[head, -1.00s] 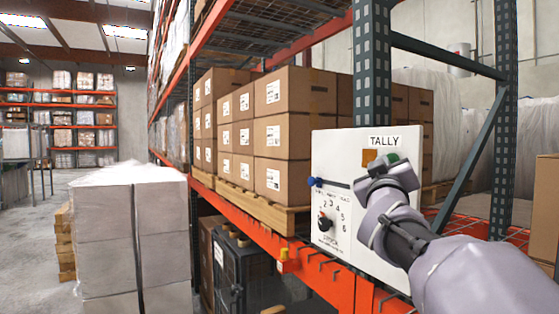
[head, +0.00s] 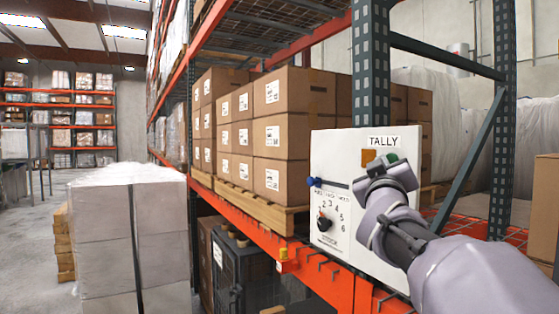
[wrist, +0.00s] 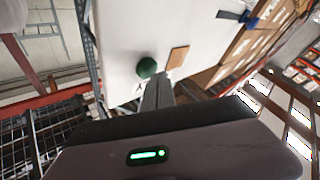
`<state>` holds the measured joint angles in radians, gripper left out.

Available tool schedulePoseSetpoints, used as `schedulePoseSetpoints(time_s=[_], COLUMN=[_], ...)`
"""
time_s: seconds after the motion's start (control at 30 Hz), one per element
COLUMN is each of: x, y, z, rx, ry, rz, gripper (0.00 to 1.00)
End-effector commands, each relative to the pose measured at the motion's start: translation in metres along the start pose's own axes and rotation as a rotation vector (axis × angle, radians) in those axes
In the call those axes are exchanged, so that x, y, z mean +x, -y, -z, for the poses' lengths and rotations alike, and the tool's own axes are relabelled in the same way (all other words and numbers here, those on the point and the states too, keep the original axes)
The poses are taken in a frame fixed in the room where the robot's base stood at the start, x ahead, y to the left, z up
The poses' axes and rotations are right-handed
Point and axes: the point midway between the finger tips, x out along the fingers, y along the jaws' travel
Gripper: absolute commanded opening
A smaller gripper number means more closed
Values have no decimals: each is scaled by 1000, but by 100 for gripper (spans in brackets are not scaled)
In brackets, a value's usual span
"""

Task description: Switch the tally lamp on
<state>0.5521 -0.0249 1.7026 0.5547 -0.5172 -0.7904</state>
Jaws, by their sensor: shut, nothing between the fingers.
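The white control panel (head: 340,160) with a TALLY label stands at the rack's front. Its square amber lamp (head: 369,157) looks dull and unlit; it also shows in the wrist view (wrist: 177,58). The round green button (head: 393,157) sits to the right of the lamp, partly hidden by my gripper in the head view. In the wrist view the green button (wrist: 146,67) shows clearly. My gripper (wrist: 156,84) is shut and empty, its tips close in front of the panel just beside the green button. I cannot tell whether they touch it.
The panel also carries a blue knob (head: 314,181) on a slot and a numbered black dial (head: 324,222). Stacked cartons (head: 280,135) stand on a pallet behind it. An orange rack beam (head: 310,272) runs below. A wrapped pallet load (head: 130,240) stands at left.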

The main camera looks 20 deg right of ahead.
Motion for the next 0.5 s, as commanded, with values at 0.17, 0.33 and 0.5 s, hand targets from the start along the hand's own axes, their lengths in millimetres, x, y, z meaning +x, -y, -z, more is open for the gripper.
schedulePoseSetpoints(time_s=[0.17,0.33,0.5], x=[0,0,3], y=[0,0,-3], z=[0,0,-4], rx=[0,0,-1], ry=[0,0,0], rz=[0,0,-1], gripper=[0,0,0])
